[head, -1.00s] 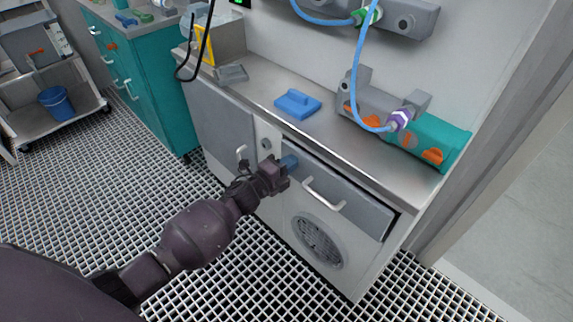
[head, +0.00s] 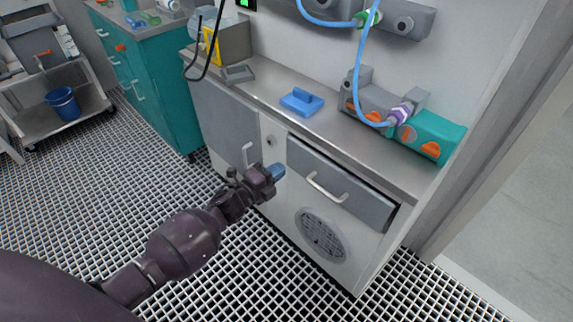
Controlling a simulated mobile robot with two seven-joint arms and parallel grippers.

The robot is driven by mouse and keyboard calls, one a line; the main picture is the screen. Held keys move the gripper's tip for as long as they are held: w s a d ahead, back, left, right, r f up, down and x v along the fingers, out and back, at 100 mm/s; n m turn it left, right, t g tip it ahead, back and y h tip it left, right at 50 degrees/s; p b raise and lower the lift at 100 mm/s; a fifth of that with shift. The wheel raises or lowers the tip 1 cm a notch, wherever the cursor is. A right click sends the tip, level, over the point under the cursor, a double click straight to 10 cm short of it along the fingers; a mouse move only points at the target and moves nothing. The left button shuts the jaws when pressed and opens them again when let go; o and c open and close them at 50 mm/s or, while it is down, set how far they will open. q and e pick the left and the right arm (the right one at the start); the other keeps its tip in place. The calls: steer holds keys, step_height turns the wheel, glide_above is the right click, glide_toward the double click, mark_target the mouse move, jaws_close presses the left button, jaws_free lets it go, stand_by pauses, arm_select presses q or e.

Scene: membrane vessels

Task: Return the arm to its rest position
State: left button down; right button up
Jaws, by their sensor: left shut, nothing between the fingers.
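My left arm comes in from the lower left, with dark purple links. My left gripper (head: 277,171) is shut and empty, with bluish fingertips. In the picture it lies in front of the cabinet, between the door handle and the drawer handle. I cannot tell its exact distance from the cabinet front. My right gripper is not in view.
A grey drawer (head: 340,184) with a pale handle (head: 327,188) is slightly open. A steel counter (head: 350,150) carries a blue block (head: 301,102) and a teal and grey device (head: 428,135). A blue bucket (head: 63,104) stands on a trolley at left. The grated floor (head: 90,200) is clear.

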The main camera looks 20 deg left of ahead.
arm_select(q)
steer(key=v, duration=0.7)
steer(key=shift+p, duration=0.4)
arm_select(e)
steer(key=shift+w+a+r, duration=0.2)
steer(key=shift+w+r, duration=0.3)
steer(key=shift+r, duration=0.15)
